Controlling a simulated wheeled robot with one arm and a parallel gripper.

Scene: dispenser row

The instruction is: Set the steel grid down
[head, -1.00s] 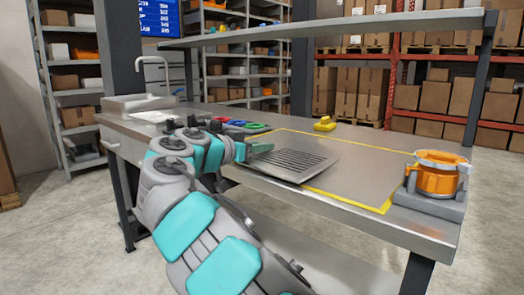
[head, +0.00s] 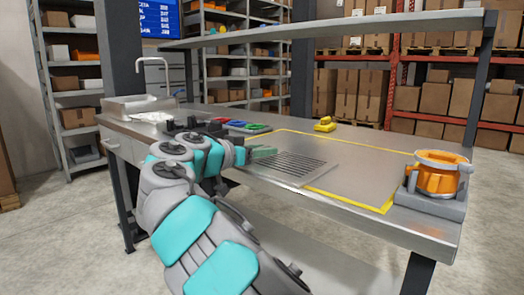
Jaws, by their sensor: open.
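The steel grid (head: 292,166), a flat slotted plate, lies on the metal workbench at its front edge, partly inside the yellow outline. It looks flat on the bench top. My gripper (head: 264,152), with green fingers, is open at the grid's left rear edge. I cannot tell whether a finger still touches the grid. My arm hides part of the bench left of the grid.
An orange round fixture (head: 438,175) on a grey base stands at the bench's right end. A yellow object (head: 325,125) is at the back. Red, blue and green trays (head: 236,124) lie behind my gripper. A shelf (head: 330,28) spans overhead. The outlined area right of the grid is clear.

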